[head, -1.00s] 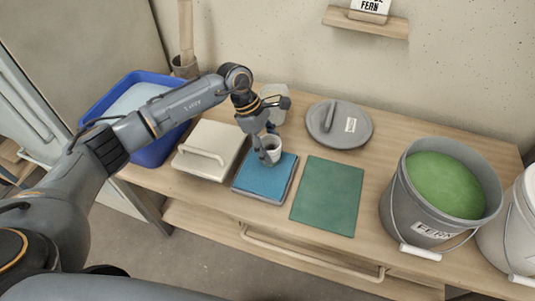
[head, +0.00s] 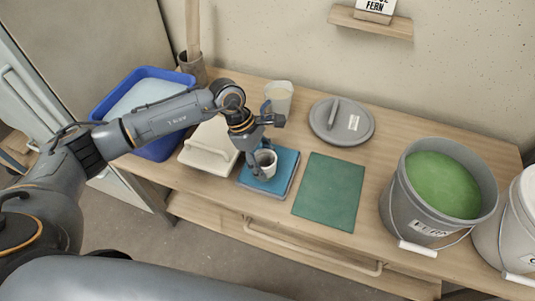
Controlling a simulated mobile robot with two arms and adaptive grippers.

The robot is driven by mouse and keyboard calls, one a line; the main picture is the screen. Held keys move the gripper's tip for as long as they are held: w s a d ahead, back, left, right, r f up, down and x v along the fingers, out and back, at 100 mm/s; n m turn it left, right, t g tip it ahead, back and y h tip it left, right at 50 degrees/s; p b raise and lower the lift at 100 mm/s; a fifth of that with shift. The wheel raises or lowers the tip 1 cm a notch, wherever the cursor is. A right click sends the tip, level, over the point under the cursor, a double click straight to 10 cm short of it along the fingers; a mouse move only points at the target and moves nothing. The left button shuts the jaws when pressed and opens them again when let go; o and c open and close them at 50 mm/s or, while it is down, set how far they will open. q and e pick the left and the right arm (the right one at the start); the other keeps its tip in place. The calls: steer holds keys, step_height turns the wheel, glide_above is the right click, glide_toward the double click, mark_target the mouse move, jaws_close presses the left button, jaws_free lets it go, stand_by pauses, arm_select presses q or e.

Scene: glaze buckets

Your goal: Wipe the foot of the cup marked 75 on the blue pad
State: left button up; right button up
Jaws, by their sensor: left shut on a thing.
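A small pale cup (head: 267,161) is in my left gripper (head: 262,163), which is shut on it. The cup is over the left part of the blue pad (head: 284,178), with its open mouth facing up. I cannot tell whether its foot touches the pad. No mark on the cup can be read at this size. Another pale cup (head: 279,96) stands behind, near the wall. My right gripper is not in view.
A green mat (head: 329,192) lies right of the pad. A white handled lid (head: 209,149) and a blue tub (head: 127,84) are to the left. A grey lid (head: 341,121) lies behind. A FERN bucket (head: 413,209) of green glaze stands at the right.

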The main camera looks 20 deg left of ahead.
arm_select(q)
steer(key=shift+s, duration=0.1)
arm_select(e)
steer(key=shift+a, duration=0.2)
arm_select(q)
steer(key=shift+r, duration=0.2)
steer(key=shift+r+p, duration=0.5)
steer(key=shift+r, duration=0.2)
step_height(320, 180, up, 3)
steer(key=shift+f+p, duration=0.2)
steer(key=shift+p, duration=0.45)
step_height(320, 180, up, 3)
steer(key=shift+f+p, duration=0.15)
steer(key=shift+p, duration=0.45)
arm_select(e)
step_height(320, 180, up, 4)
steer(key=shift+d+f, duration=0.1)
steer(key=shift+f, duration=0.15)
